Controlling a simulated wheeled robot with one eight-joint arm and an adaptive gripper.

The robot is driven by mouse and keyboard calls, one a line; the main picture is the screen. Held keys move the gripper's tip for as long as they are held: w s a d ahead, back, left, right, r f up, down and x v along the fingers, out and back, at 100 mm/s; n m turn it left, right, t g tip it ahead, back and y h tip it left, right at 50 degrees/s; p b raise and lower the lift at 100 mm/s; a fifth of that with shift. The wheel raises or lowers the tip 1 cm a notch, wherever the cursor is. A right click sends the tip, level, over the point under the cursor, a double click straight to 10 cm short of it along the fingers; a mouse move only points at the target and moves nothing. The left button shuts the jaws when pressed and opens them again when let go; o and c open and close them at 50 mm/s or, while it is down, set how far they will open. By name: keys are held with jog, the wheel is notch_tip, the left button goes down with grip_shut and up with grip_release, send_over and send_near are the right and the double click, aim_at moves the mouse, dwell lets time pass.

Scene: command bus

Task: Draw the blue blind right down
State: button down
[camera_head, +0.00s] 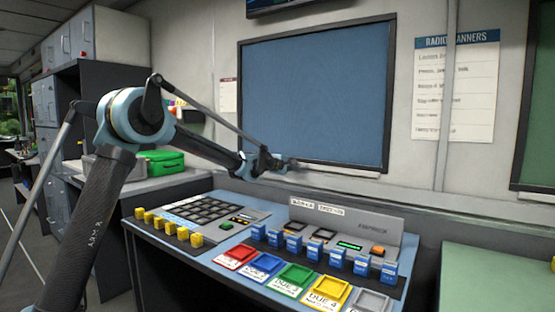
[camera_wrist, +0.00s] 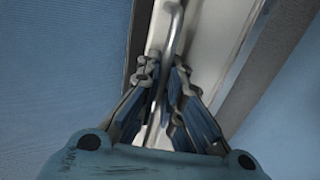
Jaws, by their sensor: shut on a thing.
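The blue blind (camera_head: 318,90) fills its dark-framed window, and its blue surface reaches close to the bottom of the frame. In the wrist view, a blue surface, likely the blind (camera_wrist: 60,70), lies to the left. My gripper (camera_head: 287,165) is at the window's lower left edge. In the wrist view, my gripper (camera_wrist: 166,68) has its fingers closed around a thin grey metal pull handle (camera_wrist: 173,22), which rises between them beside a pale strip. The handle's attachment to the blind is not clear, and the handle cannot be made out in the head view.
A console (camera_head: 210,262) with several coloured trays and blue and yellow blocks stands below the window. A green case (camera_head: 162,160) lies on a counter at left. A poster (camera_head: 455,88) hangs right of the window. A green-topped table (camera_head: 500,275) stands at lower right.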

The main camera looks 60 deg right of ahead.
jog(key=shift+w+a+f, duration=0.1)
jog(key=shift+a+f, duration=0.05)
jog(key=shift+f, duration=0.3)
jog(key=c, duration=1.7)
grip_release()
jog(key=shift+a, duration=0.1)
jog(key=v, duration=1.1)
jog(key=shift+w+a+r, duration=0.1)
jog(key=shift+a, duration=0.3)
